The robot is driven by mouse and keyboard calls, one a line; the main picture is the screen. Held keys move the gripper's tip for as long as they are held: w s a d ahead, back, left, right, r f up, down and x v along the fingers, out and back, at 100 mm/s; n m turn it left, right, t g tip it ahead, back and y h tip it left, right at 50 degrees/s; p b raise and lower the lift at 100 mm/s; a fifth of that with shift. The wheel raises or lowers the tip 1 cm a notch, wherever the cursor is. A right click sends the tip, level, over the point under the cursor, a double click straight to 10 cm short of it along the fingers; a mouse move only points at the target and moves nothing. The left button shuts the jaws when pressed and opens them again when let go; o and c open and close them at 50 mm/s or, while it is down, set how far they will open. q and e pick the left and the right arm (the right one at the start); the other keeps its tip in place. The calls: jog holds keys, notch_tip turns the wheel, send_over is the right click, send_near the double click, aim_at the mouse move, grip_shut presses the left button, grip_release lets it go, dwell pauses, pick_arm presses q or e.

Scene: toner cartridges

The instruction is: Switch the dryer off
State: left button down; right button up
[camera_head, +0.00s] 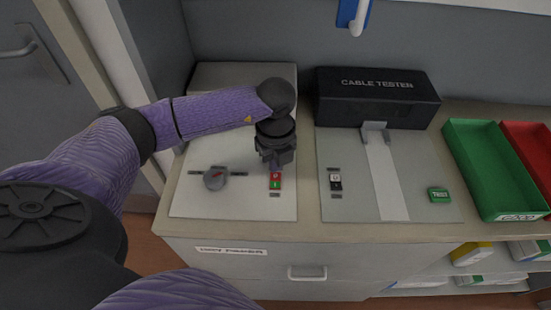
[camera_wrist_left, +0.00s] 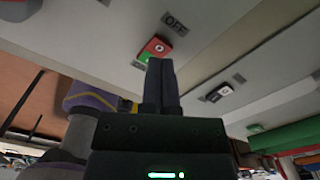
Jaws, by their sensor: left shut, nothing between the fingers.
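A small rocker switch with a red half and a green half (camera_head: 275,184) sits on the left grey panel (camera_head: 235,205). It also shows in the left wrist view (camera_wrist_left: 154,47), with a label reading OFF (camera_wrist_left: 175,22) beyond its red half. A grey dial with a red mark (camera_head: 215,179) is left of the switch on the same panel. My left gripper (camera_head: 276,164) is shut and empty, its fingertips just behind the red half in the head view. In the left wrist view its fingertips (camera_wrist_left: 160,60) overlap the switch's lower edge; I cannot tell whether they touch. My right gripper is out of view.
A black cable tester box (camera_head: 375,98) stands at the back. The right panel (camera_head: 440,212) has a black and white switch (camera_head: 335,181) and a green block (camera_head: 439,195). Green (camera_head: 486,160) and red (camera_head: 530,140) trays stand at the right.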

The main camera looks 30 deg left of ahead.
aim_at(276, 175)
pick_arm(q)
jog(key=shift+f+b, duration=0.8)
jog(key=shift+f, duration=0.45)
dwell(0.4)
notch_tip(276, 175, up, 7)
jog(key=p, duration=0.6)
jog(key=shift+r+p, duration=0.2)
jog(key=shift+p, duration=0.1)
jog(key=shift+f, duration=0.15)
